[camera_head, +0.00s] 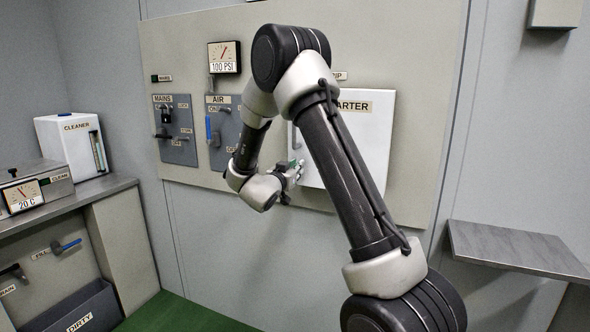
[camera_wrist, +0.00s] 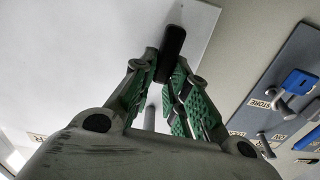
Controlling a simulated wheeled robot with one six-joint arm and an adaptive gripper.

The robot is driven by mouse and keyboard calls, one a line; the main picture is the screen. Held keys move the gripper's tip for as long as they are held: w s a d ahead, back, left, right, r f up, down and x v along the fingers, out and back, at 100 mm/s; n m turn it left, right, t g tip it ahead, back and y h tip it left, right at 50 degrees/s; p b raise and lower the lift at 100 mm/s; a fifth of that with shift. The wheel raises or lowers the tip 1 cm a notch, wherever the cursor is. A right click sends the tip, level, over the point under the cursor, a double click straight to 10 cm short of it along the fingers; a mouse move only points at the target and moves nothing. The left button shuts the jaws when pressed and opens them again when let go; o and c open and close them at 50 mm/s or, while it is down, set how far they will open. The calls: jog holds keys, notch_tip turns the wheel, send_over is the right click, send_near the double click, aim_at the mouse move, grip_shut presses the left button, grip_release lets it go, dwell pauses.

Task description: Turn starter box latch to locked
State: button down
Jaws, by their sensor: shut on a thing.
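The white starter box (camera_head: 370,125) hangs on the wall panel, partly behind my arm, and its door looks closed. My gripper (camera_head: 298,168) is at the box's lower left edge. In the wrist view, the white box face (camera_wrist: 70,60) fills the upper left. A black latch (camera_wrist: 174,40) stands out there, its near end between the green-padded fingertips of my gripper (camera_wrist: 169,72), which is shut on it. The latch is hidden in the head view. A grey bar handle (camera_head: 293,135) runs upright at the box's left edge.
The air panel (camera_head: 222,130) with a blue padlock (camera_wrist: 299,81) and the mains panel (camera_head: 176,130) are left of the box. A pressure gauge (camera_head: 224,57) sits above. A grey shelf (camera_head: 515,248) juts out at right.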

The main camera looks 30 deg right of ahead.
jog(key=shift+s+d+f+m, duration=0.3)
jog(key=shift+f+m, duration=0.1)
jog(key=shift+m, duration=2.45)
jog(key=shift+s+d+f+m, duration=0.15)
jog(key=shift+s+f+m, duration=0.25)
jog(key=shift+m, duration=2.5)
jog(key=shift+s+d+f+m, duration=0.25)
jog(key=shift+f+m, duration=0.2)
jog(key=shift+m, duration=2.4)
jog(key=c, duration=1.4)
grip_release()
jog(key=v, duration=1.2)
